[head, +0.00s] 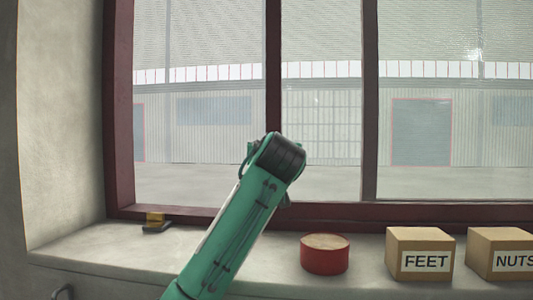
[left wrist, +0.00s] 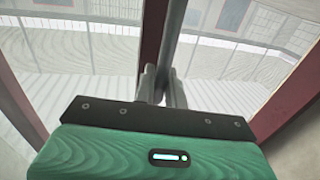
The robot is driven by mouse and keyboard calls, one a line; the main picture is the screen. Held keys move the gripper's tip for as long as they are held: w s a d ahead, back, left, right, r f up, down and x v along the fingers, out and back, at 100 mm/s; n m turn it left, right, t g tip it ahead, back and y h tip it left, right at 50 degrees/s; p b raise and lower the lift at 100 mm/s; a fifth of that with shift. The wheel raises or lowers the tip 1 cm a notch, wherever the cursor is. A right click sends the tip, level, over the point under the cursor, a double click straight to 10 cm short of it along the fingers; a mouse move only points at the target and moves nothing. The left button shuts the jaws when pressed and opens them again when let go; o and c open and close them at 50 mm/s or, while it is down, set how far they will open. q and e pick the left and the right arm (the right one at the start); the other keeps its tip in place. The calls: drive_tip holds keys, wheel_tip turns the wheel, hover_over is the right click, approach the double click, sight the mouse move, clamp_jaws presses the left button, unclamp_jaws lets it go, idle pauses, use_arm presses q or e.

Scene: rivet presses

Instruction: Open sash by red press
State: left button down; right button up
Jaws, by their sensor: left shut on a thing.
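A dark red window frame with tall glass panes fills the head view. Its left pane (head: 200,90) and middle pane (head: 322,100) are split by a dark red upright (head: 273,60). My left arm rises from the bottom to this upright, and its wrist hides the gripper there. In the left wrist view my left gripper's fingers (left wrist: 162,85) are shut on a slim grey upright bar (left wrist: 171,40) beside a dark red upright (left wrist: 152,35). I cannot tell whether the sash stands open. No red press shows. My right gripper is not in view.
A pale wall (head: 60,110) stands at the left.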

use_arm(q)
drive_tip(key=c, duration=1.5)
unclamp_jaws()
drive_tip(key=shift+c, duration=0.2)
drive_tip(key=s+d+b, duration=0.1)
drive_tip(key=s+b, duration=0.6)
drive_tip(key=s, duration=0.6)
drive_tip(key=shift+s+d, duration=0.25)
drive_tip(key=shift+s, duration=0.05)
drive_tip(key=shift+f, duration=0.1)
